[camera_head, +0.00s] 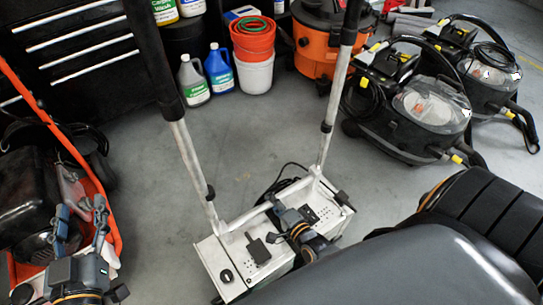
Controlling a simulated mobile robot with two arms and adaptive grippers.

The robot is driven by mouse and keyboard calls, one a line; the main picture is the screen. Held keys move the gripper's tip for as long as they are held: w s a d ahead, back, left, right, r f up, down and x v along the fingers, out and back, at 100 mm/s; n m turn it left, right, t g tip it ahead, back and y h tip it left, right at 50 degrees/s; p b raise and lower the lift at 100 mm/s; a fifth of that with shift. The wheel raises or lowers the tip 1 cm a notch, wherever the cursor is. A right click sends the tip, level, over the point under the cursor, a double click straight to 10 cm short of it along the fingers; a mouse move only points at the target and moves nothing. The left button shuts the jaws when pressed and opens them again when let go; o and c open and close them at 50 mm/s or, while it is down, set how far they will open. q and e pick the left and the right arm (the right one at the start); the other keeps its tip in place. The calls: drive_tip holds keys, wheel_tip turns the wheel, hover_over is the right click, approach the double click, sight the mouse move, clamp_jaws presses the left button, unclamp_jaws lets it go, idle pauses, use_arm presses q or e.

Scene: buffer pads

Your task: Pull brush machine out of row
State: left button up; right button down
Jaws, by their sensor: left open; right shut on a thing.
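The brush machine (222,266) is a white, box-shaped unit on the grey floor at the bottom centre. Two long upright handle poles (190,160) rise from it, with dark grips at the top. A white bar crosses its top. My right gripper (283,213) is over the top of the machine and shut on it, seemingly at the white bar; the exact contact is hard to see. My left gripper (80,215) is open and empty at the lower left, apart from the machine, in front of an orange and black machine (103,200).
Two black vacuum machines (430,105) stand at the upper right. An orange drum vacuum (318,45), a white bucket (255,75) and bottles (219,70) line the back by a black drawer cabinet (75,50). The floor between them and the brush machine is clear.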

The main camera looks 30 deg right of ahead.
drive_tip(key=shift+w+r, duration=0.2)
drive_tip(key=shift+r, duration=0.1)
drive_tip(key=c, duration=1.2)
unclamp_jaws()
drive_tip(key=shift+o, duration=0.2)
drive_tip(key=shift+s+f, duration=0.1)
drive_tip(key=s, duration=0.4)
drive_tip(key=s+r, duration=0.1)
drive_tip(key=s, duration=0.3)
drive_tip(key=s+r, duration=0.1)
drive_tip(key=s, duration=0.2)
drive_tip(key=shift+s+d+r, duration=0.15)
drive_tip(key=shift+s+d, duration=0.05)
drive_tip(key=shift+s, duration=0.2)
